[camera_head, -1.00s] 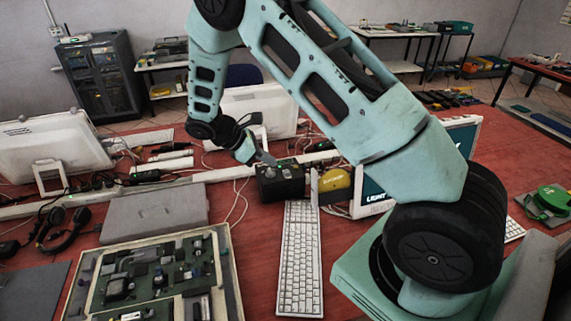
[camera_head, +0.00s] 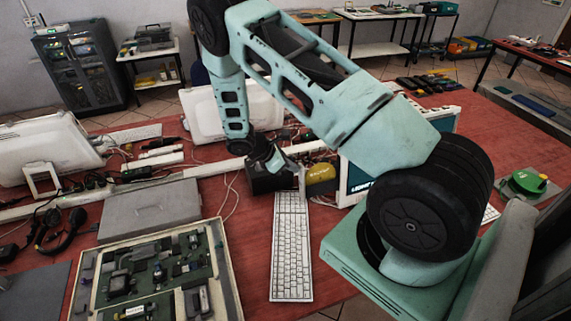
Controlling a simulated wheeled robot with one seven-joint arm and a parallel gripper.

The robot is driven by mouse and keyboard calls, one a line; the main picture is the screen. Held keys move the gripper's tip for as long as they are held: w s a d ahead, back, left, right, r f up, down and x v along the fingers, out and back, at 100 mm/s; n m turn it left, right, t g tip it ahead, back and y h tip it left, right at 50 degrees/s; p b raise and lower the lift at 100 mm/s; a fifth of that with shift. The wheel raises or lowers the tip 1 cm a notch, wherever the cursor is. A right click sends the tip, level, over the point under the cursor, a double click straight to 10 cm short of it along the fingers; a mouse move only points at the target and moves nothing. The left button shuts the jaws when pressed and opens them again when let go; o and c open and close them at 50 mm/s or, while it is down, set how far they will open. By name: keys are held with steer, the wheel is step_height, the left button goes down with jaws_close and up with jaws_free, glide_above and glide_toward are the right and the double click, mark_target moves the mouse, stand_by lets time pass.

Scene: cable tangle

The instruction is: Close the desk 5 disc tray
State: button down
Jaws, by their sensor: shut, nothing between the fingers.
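My gripper (camera_head: 284,163) is shut and empty at the end of my teal arm. It is just above a black box (camera_head: 264,184) on the red desk, behind the keyboard. A thin pale upright piece (camera_head: 302,183) stands at the right of this box, close to my fingertips. It may be the disc tray, but it is too small to tell, and I cannot tell whether my fingers touch it. My gripper hides the top of the black box. No desk number is readable.
A white keyboard (camera_head: 291,250) lies in front of the black box. A yellow-and-black object (camera_head: 320,176) and a monitor (camera_head: 358,180) are to the right. A grey closed case (camera_head: 150,208) and a circuit-board case (camera_head: 160,275) are at left. Cables lie behind.

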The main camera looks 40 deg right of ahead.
mark_target(327, 166)
steer(key=s+d+b, duration=0.1)
steer(key=s+d, duration=0.1)
steer(key=d, duration=0.2)
steer(key=s+d+b, duration=0.1)
steer(key=d, duration=0.2)
steer(key=s+d+b, duration=0.1)
steer(key=s+d, duration=0.1)
steer(key=d, duration=0.2)
steer(key=shift+s+d+f, duration=0.1)
steer(key=shift+s+d, duration=0.45)
steer(key=shift+d, duration=0.2)
steer(key=shift+r, duration=0.2)
steer(key=shift+w+a, duration=0.2)
steer(key=shift+a, duration=0.2)
steer(key=w+a, duration=0.1)
steer(key=a, duration=0.2)
steer(key=w+a, duration=0.1)
steer(key=shift+w+a+r+b, duration=0.3)
steer(key=shift+r+b, duration=0.05)
steer(key=shift+r, duration=0.05)
steer(key=b+v, duration=0.2)
steer(key=v, duration=0.6)
steer(key=shift+r, duration=0.15)
steer(key=shift+s+a, duration=0.1)
steer(key=shift+a, duration=0.05)
